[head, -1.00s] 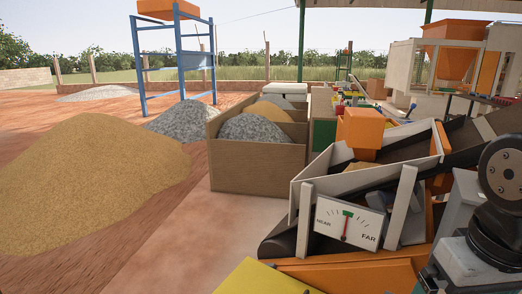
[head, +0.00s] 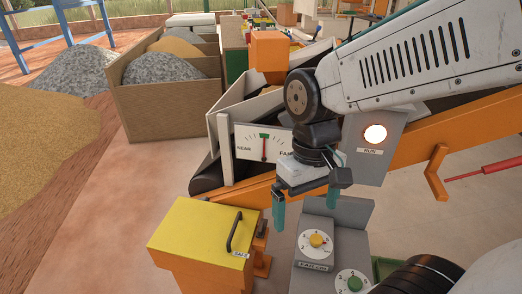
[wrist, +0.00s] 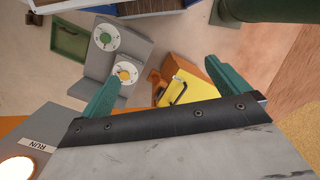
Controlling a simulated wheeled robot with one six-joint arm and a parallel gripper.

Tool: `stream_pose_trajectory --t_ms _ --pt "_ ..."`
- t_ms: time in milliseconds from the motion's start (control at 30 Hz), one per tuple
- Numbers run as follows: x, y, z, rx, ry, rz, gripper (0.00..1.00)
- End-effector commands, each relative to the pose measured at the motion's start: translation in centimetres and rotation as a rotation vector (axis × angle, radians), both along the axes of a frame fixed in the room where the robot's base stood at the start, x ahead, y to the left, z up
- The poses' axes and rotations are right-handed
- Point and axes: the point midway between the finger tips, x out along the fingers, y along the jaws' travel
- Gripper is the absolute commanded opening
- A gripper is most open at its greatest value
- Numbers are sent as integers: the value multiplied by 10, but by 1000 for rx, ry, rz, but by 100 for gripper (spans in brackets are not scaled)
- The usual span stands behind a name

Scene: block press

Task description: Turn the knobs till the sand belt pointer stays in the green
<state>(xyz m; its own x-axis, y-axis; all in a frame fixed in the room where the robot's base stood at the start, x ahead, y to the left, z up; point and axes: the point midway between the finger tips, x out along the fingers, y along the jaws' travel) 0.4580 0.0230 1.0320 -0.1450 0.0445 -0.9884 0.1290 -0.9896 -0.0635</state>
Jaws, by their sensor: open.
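The sand belt dial (head: 249,157) runs from NEAR to FAR, with a green mark (head: 264,135) at its top middle. Its red pointer (head: 264,150) stands about upright, at the green mark. A grey knob box (head: 315,260) carries a yellow knob (head: 316,240) and a green knob (head: 355,284), each on a white numbered disc. The wrist view also shows the yellow knob (wrist: 125,74) and the green knob (wrist: 105,39). My gripper (head: 306,205) is open and empty, with teal fingers pointing down, above the yellow knob and apart from it.
A yellow-lidded box (head: 195,228) with a black handle stands left of the knob box. A lit RUN lamp (head: 375,134) sits on a grey panel behind my gripper. An orange belt frame (head: 450,125) runs behind. A wooden bin (head: 150,110) holds gravel and sand.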

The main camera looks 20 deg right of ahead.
Motion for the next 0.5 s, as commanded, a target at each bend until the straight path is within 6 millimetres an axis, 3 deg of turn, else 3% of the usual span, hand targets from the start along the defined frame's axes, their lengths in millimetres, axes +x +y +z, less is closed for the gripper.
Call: stream_pose_trajectory --t_ms 300,500 --pt "73 84 -99 114 -51 -55 100" --pt "120 125 -172 136 -189 -170 100"
